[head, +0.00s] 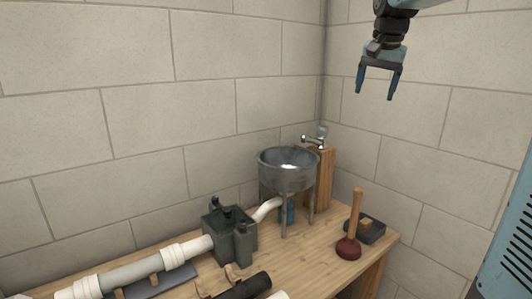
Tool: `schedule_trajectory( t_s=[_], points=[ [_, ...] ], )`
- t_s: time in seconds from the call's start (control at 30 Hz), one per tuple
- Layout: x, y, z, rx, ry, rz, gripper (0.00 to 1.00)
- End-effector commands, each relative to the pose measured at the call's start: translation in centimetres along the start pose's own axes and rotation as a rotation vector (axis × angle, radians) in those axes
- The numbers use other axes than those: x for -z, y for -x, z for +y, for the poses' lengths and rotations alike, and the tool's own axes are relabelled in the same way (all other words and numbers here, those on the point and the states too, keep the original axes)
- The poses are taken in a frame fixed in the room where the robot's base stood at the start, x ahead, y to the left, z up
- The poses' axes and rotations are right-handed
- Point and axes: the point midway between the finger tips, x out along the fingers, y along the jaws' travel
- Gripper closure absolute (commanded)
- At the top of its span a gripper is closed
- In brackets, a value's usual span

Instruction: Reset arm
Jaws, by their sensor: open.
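My gripper (376,95) hangs at the top right of the head view, its two blue fingers pointing down and spread apart. It is open, with nothing between the fingers. It is high above the right part of the workbench (324,240) and apart from everything on it.
On the bench stand a metal sink bowl (287,172) on legs, a tap (314,142) on a wooden post (326,178), and a dark grey box (229,236) joined to white pipe (140,274). A plunger (349,246) stands upright beside a dark tray (372,232). Block walls meet behind.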

Motion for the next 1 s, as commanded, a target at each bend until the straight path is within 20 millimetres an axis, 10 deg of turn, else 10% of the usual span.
schedule_trajectory(
  t_s=[0.7,1.0],
  points=[
    [-23.7,-4.3,9.0,0.068,0.403,0.1,0.24],
    [-29.5,-7.4,11.3,0.06,0.508,0.135,0.24]
  ],
)
